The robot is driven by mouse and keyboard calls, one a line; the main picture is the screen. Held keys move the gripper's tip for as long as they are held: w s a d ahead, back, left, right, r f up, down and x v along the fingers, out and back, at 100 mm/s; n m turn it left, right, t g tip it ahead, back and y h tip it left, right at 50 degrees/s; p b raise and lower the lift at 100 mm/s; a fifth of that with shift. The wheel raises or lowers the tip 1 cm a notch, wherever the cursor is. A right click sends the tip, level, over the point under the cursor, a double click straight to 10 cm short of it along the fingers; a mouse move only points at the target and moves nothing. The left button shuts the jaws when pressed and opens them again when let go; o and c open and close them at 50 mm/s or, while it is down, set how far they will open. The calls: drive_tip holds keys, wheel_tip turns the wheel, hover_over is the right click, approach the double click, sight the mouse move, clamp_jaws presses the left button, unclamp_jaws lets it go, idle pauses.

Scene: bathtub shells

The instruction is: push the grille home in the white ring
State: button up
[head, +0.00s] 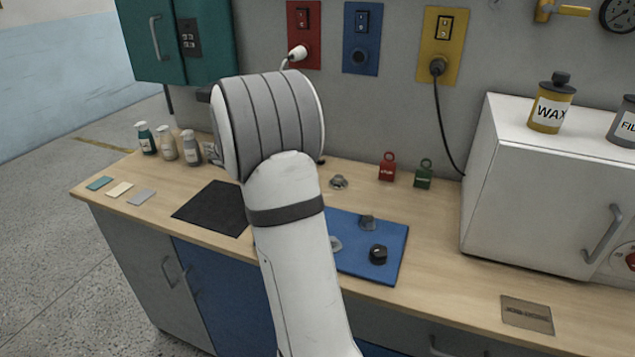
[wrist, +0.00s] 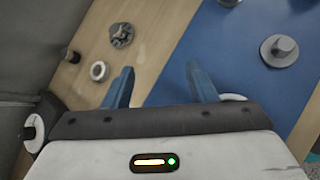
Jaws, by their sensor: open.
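My gripper (wrist: 160,85) is open, its two blue fingers apart with nothing visible between them, over the edge where the blue mat meets the wood. In the wrist view a white rim (wrist: 233,97) shows partly behind the right finger; most of it is hidden, so I cannot tell if it is the white ring. A small pale ring (wrist: 98,71) lies on the wood left of the left finger. I cannot make out a grille for certain in either view. In the head view my arm hides the gripper and the space below it.
The blue mat (head: 384,272) holds a grey stemmed disc (wrist: 279,50), a grey fitting (head: 367,222) and a black knob (head: 378,254). A grey lobed fitting (head: 339,182) stands on the wood behind. A white cabinet (head: 535,190) bounds the right; the front-right counter is mostly clear.

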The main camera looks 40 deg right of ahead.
sight(337, 177)
drive_tip(key=w+d+f+n+h, duration=0.1)
drive_tip(key=d, duration=0.2)
drive_tip(key=w+d+f+n+h, duration=0.1)
drive_tip(key=w+d+f, duration=0.1)
drive_tip(key=d, duration=0.2)
drive_tip(key=w+d+f+n+h, duration=0.1)
drive_tip(key=w+d+f+n, duration=0.1)
drive_tip(key=d, duration=0.1)
drive_tip(key=shift+w+d+g+b, duration=0.25)
drive_tip(key=shift+g+b, duration=0.15)
drive_tip(key=shift+s+d+f+h, duration=0.15)
drive_tip(key=shift+d+f, duration=0.1)
drive_tip(key=shift+d, duration=0.4)
drive_tip(key=shift+s+d+f+h, duration=0.1)
drive_tip(key=shift+d+f+h, duration=0.1)
drive_tip(key=shift+d, duration=0.4)
drive_tip(key=x, duration=0.5)
drive_tip(key=shift+s+d+p, duration=0.1)
drive_tip(key=shift+d+p, duration=0.1)
drive_tip(key=shift+p, duration=0.2)
drive_tip(key=shift+a, duration=0.1)
drive_tip(key=c, duration=1.1)
